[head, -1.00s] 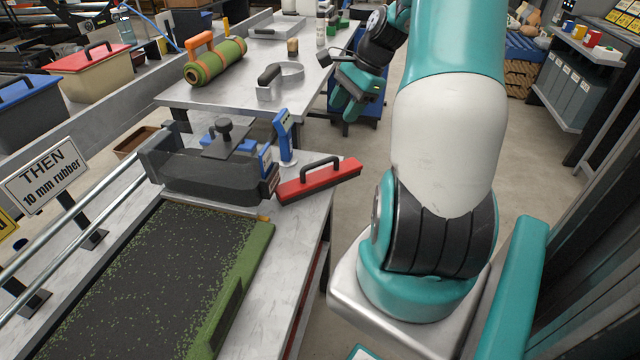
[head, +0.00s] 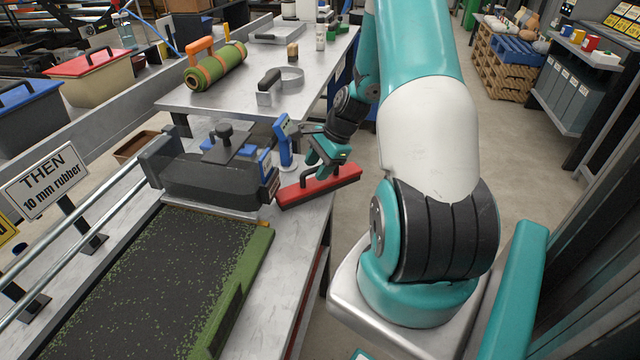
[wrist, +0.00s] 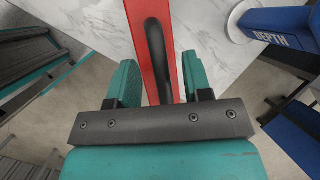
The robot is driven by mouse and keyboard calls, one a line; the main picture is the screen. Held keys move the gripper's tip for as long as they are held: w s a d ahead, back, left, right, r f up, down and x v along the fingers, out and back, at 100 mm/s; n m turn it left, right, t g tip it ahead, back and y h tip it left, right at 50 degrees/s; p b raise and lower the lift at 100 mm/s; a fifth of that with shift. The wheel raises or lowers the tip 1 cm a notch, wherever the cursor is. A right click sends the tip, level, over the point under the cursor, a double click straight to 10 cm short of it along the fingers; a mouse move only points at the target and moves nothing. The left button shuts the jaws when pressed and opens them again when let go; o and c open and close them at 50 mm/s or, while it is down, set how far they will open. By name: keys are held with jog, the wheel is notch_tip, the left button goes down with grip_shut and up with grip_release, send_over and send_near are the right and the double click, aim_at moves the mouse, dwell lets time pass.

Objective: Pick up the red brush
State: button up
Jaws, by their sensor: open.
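The red brush (head: 332,187) lies on the near metal table's right part, close to its edge. It has a long red top, a black arched handle and dark bristles below. My gripper (head: 325,170) is open at the brush, above its handle. In the wrist view the teal fingers of my gripper (wrist: 160,85) stand apart on either side of the red brush (wrist: 137,22). The black handle (wrist: 158,55) runs between the fingers. I cannot tell whether either finger touches it.
A blue depth gauge (head: 284,140) on a round foot stands just left of the brush. A dark grey machine (head: 210,182) sits further left, behind the green-edged turf strip (head: 160,280). A rolled turf (head: 215,68) lies on the far table.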

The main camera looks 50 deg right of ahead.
jog(key=shift+x, duration=0.85)
grip_shut()
jog(key=shift+r, duration=0.2)
